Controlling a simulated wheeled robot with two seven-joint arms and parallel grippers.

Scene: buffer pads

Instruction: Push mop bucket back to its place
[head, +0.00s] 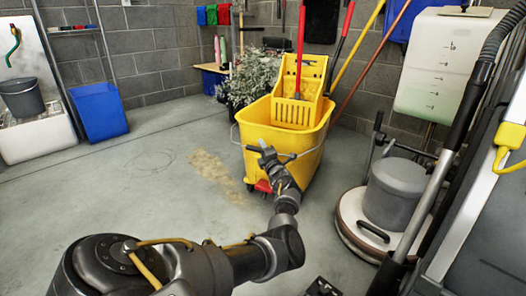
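The yellow mop bucket (258,136) stands on the concrete floor a little right of centre, with a yellow wringer (297,105) on its top and a wire handle hanging across its front. A red-handled mop stick rises from the wringer. Red parts show at the bucket's base. My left gripper (262,152) is in front of the bucket's near side, overlapping it and the handle. I cannot tell whether it touches either, or whether its fingers are open or shut. My arm hides part of the bucket's lower front. My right gripper is not clearly in view.
A grey floor machine (396,192) stands close on the right. A leafy plant (254,80) is behind the bucket. A blue bin (99,111) and a sink with a grey bucket (22,97) stand at left. A brown stain (209,166) marks the open floor left of the bucket.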

